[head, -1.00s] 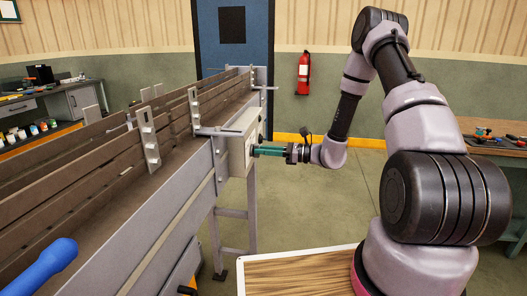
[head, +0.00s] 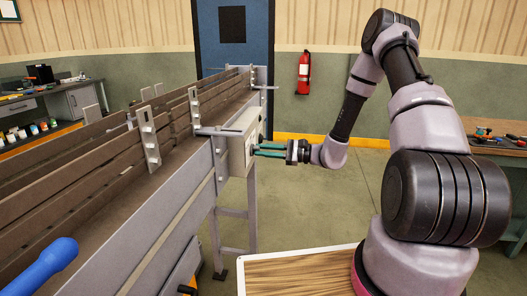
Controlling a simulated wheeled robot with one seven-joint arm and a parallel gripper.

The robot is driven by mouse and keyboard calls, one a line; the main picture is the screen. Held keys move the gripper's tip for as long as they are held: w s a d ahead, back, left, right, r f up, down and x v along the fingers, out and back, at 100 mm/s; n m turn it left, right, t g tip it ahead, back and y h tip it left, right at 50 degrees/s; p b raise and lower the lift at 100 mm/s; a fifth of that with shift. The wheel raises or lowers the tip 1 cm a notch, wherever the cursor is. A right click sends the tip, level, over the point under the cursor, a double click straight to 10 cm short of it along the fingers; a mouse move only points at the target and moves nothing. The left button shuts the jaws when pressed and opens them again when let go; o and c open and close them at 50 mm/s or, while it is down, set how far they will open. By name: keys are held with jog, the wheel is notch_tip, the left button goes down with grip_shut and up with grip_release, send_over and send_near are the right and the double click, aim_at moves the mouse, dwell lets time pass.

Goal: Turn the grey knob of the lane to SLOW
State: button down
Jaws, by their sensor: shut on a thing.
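The fingers are shut on the grey knob at that face. The knob itself is hidden or too small to make out between the fingertips. The SLOW mark and the knob's pointer cannot be read from here.
Metal brackets (head: 149,138) stand along the lane rail. A blue rounded bar (head: 40,268) is at the lower left. A wooden-topped surface (head: 300,275) lies at the bottom. The floor right of the lane is clear. A workbench (head: 500,140) stands at the right.

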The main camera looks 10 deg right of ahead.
jog(key=shift+n, duration=0.6)
jog(key=c, duration=0.8)
grip_release()
jog(key=shift+d, duration=0.1)
jog(key=v, duration=1)
jog(key=shift+s+d, duration=0.2)
jog(key=shift+d, duration=0.15)
